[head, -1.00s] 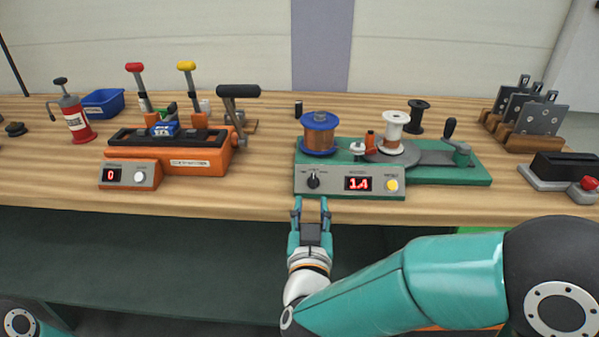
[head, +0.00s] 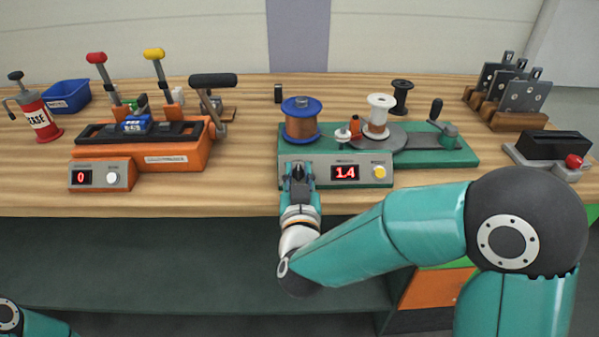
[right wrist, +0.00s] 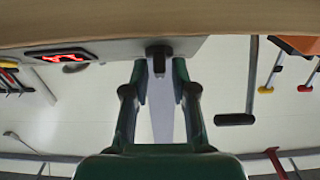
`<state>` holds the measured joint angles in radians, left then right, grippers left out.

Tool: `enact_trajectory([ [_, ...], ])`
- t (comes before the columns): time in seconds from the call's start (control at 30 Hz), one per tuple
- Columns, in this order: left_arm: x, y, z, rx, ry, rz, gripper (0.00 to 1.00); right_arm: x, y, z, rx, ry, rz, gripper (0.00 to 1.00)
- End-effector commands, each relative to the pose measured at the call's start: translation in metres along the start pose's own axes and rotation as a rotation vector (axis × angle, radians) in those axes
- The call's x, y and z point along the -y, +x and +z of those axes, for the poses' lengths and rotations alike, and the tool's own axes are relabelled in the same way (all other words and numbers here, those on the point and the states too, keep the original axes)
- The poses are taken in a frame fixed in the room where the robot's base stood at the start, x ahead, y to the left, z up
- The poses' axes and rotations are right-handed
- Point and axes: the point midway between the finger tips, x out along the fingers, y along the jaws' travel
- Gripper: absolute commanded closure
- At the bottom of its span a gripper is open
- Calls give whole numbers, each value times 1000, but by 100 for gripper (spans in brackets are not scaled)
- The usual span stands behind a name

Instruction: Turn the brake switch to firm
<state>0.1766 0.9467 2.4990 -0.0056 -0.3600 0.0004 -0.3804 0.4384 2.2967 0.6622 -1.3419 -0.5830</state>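The brake switch is a small dark knob on the grey front panel (head: 322,180) of the green winding unit (head: 460,157). In the head view my right gripper (head: 299,170) covers most of it. In the right wrist view, which looks upside down, the knob (right wrist: 158,50) stands between the tips of my right gripper (right wrist: 159,72). The fingers are apart, with a narrow gap to the knob on each side. The knob's pointer and labels cannot be read. My left gripper is out of view.
A red display (head: 345,173) reading 1.4 and a yellow button (head: 379,172) sit right of the knob. A blue-flanged copper spool (head: 301,127) stands behind it. An orange lever unit (head: 180,160) is to the left, with bare bench between.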

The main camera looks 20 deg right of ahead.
Motion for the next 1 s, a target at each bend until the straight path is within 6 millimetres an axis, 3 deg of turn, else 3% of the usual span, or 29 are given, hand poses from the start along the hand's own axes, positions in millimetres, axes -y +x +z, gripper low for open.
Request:
enact_trajectory([
  [0.1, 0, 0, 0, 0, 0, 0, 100, 0, 0, 0, 0, 0, 0, 100],
  [0.57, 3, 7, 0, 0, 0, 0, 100, 3, 0, 2, 1, 58, 55, 100],
  [1.0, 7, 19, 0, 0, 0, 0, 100, 4, 0, 2, 3, 292, 289, 100],
])
